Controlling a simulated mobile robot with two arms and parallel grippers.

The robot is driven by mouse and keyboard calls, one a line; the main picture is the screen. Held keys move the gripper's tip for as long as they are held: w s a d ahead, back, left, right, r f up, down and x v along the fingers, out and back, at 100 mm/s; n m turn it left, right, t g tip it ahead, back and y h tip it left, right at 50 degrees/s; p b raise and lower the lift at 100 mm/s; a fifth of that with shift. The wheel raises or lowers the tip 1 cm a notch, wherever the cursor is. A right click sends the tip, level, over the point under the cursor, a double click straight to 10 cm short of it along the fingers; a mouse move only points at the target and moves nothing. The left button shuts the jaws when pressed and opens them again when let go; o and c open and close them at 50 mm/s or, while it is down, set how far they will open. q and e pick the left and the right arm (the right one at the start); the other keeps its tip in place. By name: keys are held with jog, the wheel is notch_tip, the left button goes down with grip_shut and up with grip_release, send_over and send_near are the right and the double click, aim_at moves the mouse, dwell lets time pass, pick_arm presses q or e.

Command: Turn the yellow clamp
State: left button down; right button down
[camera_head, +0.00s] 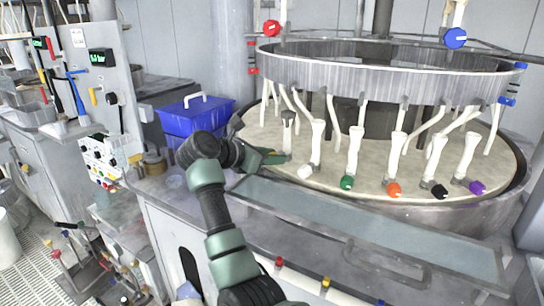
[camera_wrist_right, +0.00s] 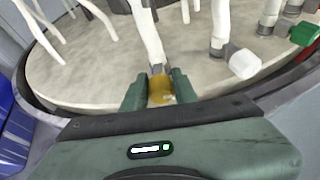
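The yellow clamp (camera_wrist_right: 160,91) sits at the lower end of a white post (camera_wrist_right: 146,35) on the round pale platen (camera_wrist_right: 83,65), in the right wrist view. My right gripper (camera_wrist_right: 160,94) has one green finger on each side of it; the fingers appear to be closed against it, with no clear gap. In the head view my right gripper (camera_head: 279,157) reaches over the platen's near left edge, at the foot of the leftmost near post. The yellow clamp is hardly visible there, hidden by the fingers. My left gripper is in neither view.
To the right along the platen are white (camera_head: 305,171), green (camera_head: 347,182), orange (camera_head: 394,189), black (camera_head: 440,191) and purple (camera_head: 477,187) clamps. A large metal ring (camera_head: 390,77) hangs above. Blue boxes (camera_head: 195,119) stand left of the platen.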

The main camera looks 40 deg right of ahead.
jog(key=shift+w+n+g, duration=0.1)
jog(key=shift+n+g, duration=0.6)
jog(key=shift+n, duration=0.3)
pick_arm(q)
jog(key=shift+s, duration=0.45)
pick_arm(e)
jog(key=c, duration=1.1)
grip_release()
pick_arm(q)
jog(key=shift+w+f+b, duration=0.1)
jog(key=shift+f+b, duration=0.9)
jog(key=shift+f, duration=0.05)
pick_arm(e)
jog(key=shift+v, duration=4)
